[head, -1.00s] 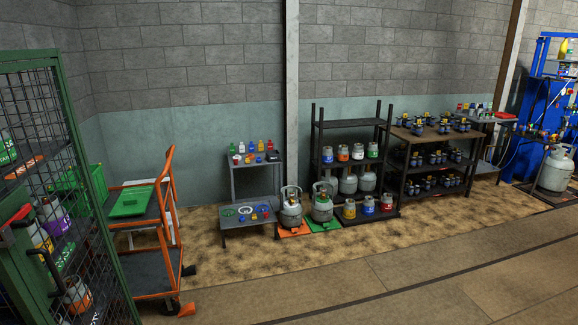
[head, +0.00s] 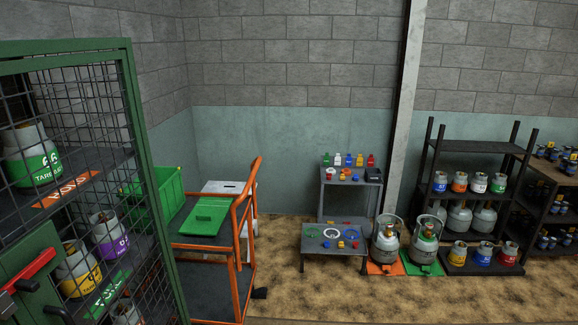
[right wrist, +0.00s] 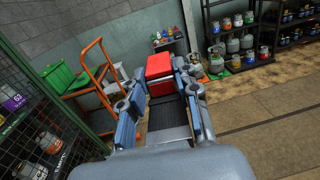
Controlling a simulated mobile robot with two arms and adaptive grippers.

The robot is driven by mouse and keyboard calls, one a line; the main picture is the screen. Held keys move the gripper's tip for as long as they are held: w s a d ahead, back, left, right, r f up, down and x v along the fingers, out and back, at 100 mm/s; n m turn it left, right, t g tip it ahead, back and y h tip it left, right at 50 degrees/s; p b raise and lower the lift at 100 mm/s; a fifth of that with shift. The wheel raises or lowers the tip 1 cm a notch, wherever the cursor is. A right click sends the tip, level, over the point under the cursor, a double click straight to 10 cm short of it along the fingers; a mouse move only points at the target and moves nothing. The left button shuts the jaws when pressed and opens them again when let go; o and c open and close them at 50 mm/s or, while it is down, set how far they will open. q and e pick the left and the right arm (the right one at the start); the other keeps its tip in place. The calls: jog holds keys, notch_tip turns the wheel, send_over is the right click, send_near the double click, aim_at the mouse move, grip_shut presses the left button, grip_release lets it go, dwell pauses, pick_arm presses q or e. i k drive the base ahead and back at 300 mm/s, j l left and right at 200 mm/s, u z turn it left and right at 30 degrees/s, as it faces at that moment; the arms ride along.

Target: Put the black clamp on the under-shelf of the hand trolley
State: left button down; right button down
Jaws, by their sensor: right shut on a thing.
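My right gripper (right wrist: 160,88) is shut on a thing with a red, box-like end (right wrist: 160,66). A dark ribbed surface shows between the fingers below the red end; I cannot tell whether it belongs to the held thing, or whether this is the black clamp. The hand trolley (head: 240,220) has an orange frame and stands left of centre in the head view; it also shows at upper left in the right wrist view (right wrist: 98,68). Its dark under-shelf (head: 208,285) is partly hidden by the cage. The held thing is away from the trolley. My left gripper is not in view.
A green mesh cage (head: 135,150) with gas cylinders stands close at left. On the trolley's top shelf is a green lid (head: 208,215), with a green crate (head: 160,195) beside it. A stepped stand (head: 335,255) and gas cylinders are to the right. The floor in front is clear.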

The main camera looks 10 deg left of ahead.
aim_at(212, 301)
jog(key=i+z, duration=0.3)
jog(key=i, duration=0.6)
jog(key=i+j+z, duration=0.15)
jog(key=i+z, duration=0.15)
jog(key=i, duration=0.6)
jog(key=i+u, duration=0.1)
jog(key=i, duration=0.5)
jog(key=i+l+u, duration=0.15)
jog(key=i, duration=0.4)
jog(key=i+l+u, duration=0.1)
jog(key=i, duration=0.5)
jog(key=l+u, duration=0.1)
jog(key=u, duration=3.25)
jog(key=l, duration=0.1)
